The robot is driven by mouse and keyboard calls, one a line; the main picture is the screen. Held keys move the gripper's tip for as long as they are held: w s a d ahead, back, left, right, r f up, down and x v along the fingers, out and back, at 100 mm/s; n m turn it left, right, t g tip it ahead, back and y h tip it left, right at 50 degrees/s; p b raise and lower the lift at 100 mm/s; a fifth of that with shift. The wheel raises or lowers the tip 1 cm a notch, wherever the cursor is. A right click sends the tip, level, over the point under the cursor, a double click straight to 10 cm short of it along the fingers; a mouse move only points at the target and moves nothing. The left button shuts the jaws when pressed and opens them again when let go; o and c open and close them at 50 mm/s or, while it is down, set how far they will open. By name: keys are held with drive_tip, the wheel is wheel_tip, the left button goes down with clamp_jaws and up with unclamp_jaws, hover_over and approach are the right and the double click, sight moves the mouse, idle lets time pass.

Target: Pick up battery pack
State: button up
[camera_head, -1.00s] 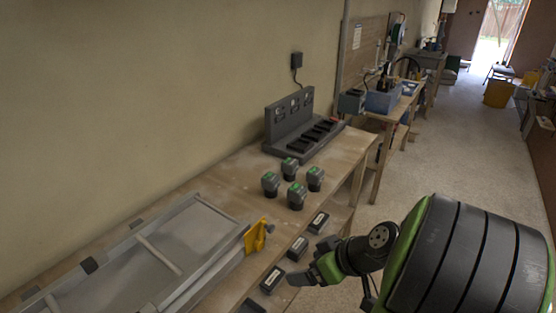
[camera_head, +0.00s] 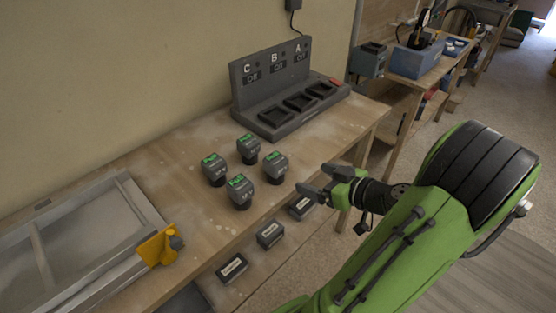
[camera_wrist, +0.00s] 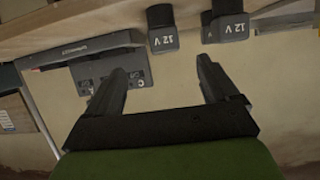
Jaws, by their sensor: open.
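Several dark grey battery packs with green tops stand in a cluster on the wooden bench, among them a right one (camera_head: 274,167), a front one (camera_head: 239,191), a left one (camera_head: 214,169) and a back one (camera_head: 248,148). My gripper (camera_head: 314,181) is open and empty, to the right of the packs near the bench's front edge. In the wrist view its open fingers (camera_wrist: 162,76) point towards the bench, with nothing between them.
A dark charging station (camera_head: 284,92) marked C, B, A stands behind the packs, its displays reading Off. Dark labelled boxes (camera_head: 270,235) sit lower along the bench front. A grey framed tray (camera_head: 90,240) with a yellow clamp (camera_head: 157,247) lies at left.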

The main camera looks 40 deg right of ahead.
sight(283, 169)
drive_tip(key=x, duration=1.5)
drive_tip(key=shift+w+a+f+b, duration=0.15)
drive_tip(key=shift+w+a+b, duration=0.05)
drive_tip(key=shift+a+b, duration=0.1)
drive_tip(key=c, duration=1.3)
wheel_tip(283, 169, up, 10)
drive_tip(key=p, duration=0.2)
drive_tip(key=shift+p, duration=0.35)
